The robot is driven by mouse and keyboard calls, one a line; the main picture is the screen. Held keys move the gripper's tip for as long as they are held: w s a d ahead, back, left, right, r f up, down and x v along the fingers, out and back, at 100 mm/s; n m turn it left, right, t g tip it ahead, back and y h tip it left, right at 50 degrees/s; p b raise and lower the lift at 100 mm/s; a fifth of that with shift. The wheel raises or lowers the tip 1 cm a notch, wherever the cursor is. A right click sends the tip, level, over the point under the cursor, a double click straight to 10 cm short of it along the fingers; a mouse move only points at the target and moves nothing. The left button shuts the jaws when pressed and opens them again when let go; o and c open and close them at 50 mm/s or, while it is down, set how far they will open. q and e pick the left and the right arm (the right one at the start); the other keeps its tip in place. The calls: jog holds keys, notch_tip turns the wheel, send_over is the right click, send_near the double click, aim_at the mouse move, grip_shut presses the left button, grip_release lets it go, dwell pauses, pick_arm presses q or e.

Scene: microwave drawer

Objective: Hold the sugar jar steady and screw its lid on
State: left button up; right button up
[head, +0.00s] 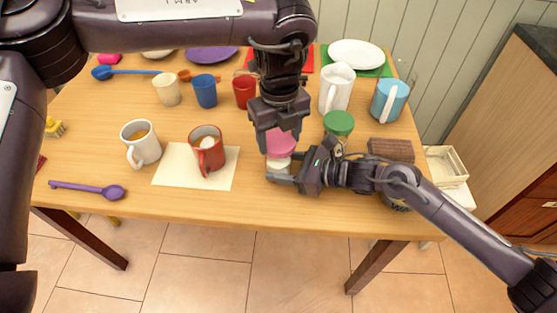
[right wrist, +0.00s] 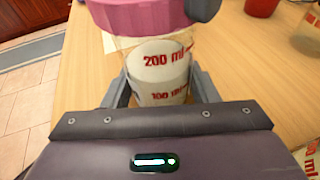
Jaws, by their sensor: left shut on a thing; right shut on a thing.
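The sugar jar (head: 278,164) stands on the table near its front edge. In the right wrist view the jar (right wrist: 160,62) is clear-walled with pale contents and red volume marks. Its pink lid (head: 281,146) sits over the jar's mouth; it also shows at the top of the right wrist view (right wrist: 135,16). I cannot tell whether the threads are engaged. My left gripper (head: 280,135) points down from above and is shut on the lid. My right gripper (head: 284,170) reaches in from the right and is shut around the jar's body, low down.
A green-lidded jar (head: 339,123) stands close behind my right gripper, with a brown block (head: 391,150) beside it. A red mug (head: 207,152) stands on a cream mat (head: 165,168) to the left. A white pitcher (head: 336,88) stands behind.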

pick_arm(q)
jog(key=shift+f, duration=0.25)
dwell(0.7)
pick_arm(e)
jog(key=shift+o, duration=0.8)
jog(key=c, duration=0.7)
pick_arm(q)
jog(key=o, duration=1)
pick_arm(e)
jog(key=shift+c, duration=0.5)
